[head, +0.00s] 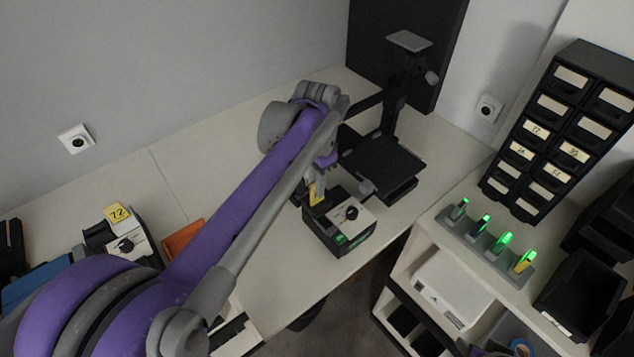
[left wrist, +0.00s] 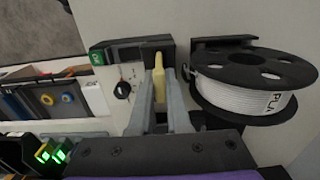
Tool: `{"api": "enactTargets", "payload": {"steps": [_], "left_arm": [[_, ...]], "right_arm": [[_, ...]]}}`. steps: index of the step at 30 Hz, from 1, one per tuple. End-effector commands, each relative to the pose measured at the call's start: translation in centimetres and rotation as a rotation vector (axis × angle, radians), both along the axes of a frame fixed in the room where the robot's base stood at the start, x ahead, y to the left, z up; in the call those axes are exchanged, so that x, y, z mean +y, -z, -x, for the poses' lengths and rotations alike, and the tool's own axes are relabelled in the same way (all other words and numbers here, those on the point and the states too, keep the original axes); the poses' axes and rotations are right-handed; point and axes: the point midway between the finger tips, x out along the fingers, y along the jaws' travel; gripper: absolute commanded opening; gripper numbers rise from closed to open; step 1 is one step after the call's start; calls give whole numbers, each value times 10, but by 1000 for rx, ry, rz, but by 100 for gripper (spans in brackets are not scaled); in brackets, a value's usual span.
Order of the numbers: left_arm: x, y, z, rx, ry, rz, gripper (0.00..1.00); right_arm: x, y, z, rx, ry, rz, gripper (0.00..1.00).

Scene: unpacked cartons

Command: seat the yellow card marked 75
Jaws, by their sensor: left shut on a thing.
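My left gripper (head: 318,183) is shut on a yellow card (head: 315,195) at a dark box with a light top and a black dial (head: 352,211). In the left wrist view the gripper (left wrist: 159,98) points at the same box (left wrist: 125,72), with the yellow card (left wrist: 159,60) upright between its fingers. The card's far end is at the dark part of the box beside the dial. I cannot tell how deep it sits, and its number is not readable. A green light shows on the box's front corner. My right gripper is not in view.
A similar dial box (head: 133,243) at left carries a yellow card marked 72 (head: 117,212). A black stand with a flat platform (head: 383,160) is behind the left gripper. A spool (left wrist: 250,95) lies close right of the fingers. A grey rack (head: 480,245) holds several green-lit sticks.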

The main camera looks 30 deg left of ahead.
Motion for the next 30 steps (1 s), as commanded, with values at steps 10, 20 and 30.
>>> {"api": "enactTargets", "payload": {"steps": [10,20,30], "left_arm": [[0,12,0,1,0,0,0],[0,15,0,0,0,0,42],[0,14,0,0,0,0,50]], "right_arm": [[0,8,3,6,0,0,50],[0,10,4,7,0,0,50],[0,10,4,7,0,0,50]]}}
